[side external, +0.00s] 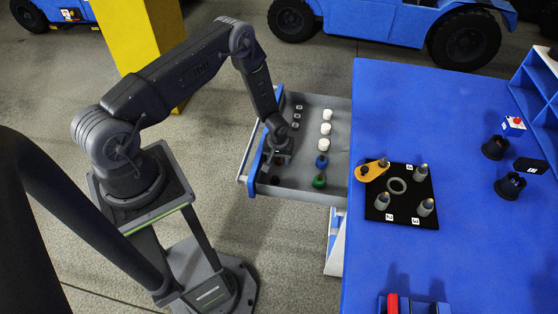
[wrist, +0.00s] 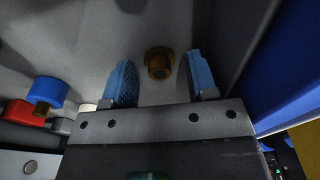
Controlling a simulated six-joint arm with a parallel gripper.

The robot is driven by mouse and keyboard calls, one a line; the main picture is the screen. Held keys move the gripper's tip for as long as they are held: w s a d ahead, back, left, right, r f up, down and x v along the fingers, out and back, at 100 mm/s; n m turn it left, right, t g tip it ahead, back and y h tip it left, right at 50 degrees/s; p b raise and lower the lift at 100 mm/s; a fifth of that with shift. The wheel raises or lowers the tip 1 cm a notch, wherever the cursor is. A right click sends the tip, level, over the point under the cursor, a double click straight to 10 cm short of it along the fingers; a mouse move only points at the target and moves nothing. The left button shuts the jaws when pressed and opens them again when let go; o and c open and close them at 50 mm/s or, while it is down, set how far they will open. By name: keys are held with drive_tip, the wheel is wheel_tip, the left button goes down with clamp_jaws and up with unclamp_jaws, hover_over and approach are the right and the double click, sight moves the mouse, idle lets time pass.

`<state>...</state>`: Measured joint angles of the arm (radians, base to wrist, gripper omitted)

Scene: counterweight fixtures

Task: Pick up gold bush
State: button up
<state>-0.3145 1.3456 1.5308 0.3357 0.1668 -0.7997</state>
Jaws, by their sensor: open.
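The gold bush (wrist: 159,63) stands in the grey drawer, a short brown-gold ring-like piece with a darker centre. In the wrist view it lies between and slightly beyond the two blue fingertips of my gripper (wrist: 158,80). The fingers are apart, with a visible gap on each side of the bush. In the side external view my gripper (side external: 274,166) is low inside the open drawer (side external: 305,189), near its left side. The bush is hidden there behind my gripper.
The drawer also holds several white cylinders (side external: 326,128), a blue piece (side external: 321,161), a green piece (side external: 319,181) and small dark parts (side external: 297,116). The drawer's walls are close to my gripper. The blue table (side external: 450,260) with a black board (side external: 407,180) stands to the right.

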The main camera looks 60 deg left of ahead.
clamp_jaws()
idle(0.3)
